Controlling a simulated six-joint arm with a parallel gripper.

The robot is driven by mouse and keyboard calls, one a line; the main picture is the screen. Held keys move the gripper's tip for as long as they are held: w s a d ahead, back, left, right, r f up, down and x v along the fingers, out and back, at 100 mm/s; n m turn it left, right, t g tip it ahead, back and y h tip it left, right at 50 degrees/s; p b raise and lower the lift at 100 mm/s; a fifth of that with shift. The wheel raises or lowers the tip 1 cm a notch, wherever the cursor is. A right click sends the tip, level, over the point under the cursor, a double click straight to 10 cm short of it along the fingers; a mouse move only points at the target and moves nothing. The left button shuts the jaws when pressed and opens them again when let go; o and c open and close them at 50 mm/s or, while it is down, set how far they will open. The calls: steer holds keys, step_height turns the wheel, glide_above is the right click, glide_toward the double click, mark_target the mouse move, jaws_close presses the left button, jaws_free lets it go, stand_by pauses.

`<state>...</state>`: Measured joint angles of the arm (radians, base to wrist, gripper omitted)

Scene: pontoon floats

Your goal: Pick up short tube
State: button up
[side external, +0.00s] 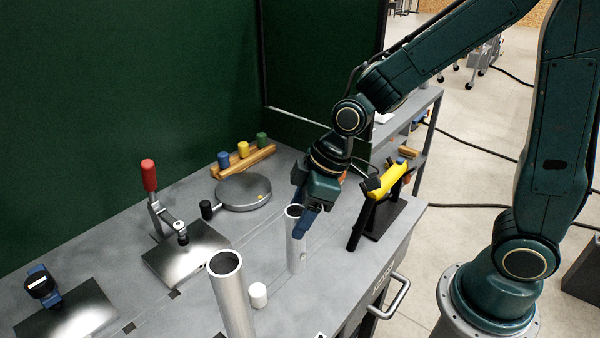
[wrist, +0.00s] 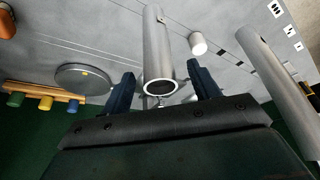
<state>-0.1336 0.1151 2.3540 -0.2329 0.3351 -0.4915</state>
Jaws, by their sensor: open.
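The short tube (side external: 296,247) is a grey metal pipe standing upright on the grey workbench, with its open end up. My gripper (side external: 303,225) is at its upper end, with blue fingers pointing down. In the wrist view the short tube (wrist: 157,45) shows between the two spread fingers, its dark open end towards the camera. The gripper (wrist: 160,72) is open, with a visible gap on both sides of the tube. In the side view the fingers overlap the tube's upper right edge, so contact cannot be told there.
A longer metal tube (side external: 231,295) stands nearer the camera, with a small white cylinder (side external: 258,295) between. A yellow-and-black stand (side external: 385,190) is right of the gripper. Behind are a round grey plate (side external: 243,192), a wooden rack with coloured pegs (side external: 246,160) and a red-handled clamp (side external: 150,178).

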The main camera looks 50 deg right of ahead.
mark_target(291, 224)
steer(key=shift+x, duration=2.05)
steer(key=shift+w, duration=0.1)
steer(key=c, duration=1.1)
steer(key=shift+r, duration=0.1)
steer(key=shift+c, duration=0.2)
steer(key=shift+r, duration=0.1)
step_height(291, 224, up, 20)
